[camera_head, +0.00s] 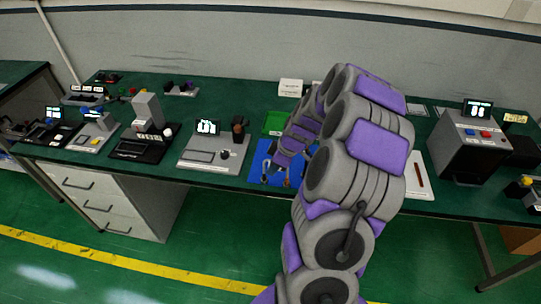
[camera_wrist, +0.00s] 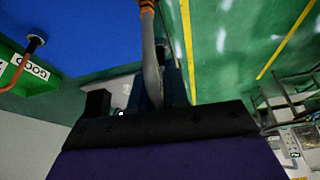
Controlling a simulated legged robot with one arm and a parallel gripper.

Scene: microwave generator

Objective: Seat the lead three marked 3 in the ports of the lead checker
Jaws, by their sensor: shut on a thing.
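My gripper (camera_head: 277,178) reaches down over the blue mat (camera_head: 256,176) near the table's front edge. In the wrist view my gripper (camera_wrist: 157,88) is shut on a grey lead (camera_wrist: 150,50) with orange bands near its far end. I cannot read a number on it. Another lead (camera_wrist: 22,65), orange-brown with a dark end, lies at the left by a green area marked GOOD. A light grey device (camera_head: 215,150) with a small lit screen stands left of the mat; I cannot tell whether it is the lead checker. No lead visibly sits in a port.
A green mat (camera_head: 274,123) lies behind the blue one. Several other devices stand to the left, including a black one with a grey column (camera_head: 148,110). A dark grey box with a screen (camera_head: 470,140) stands at the right. My arm hides the table's middle.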

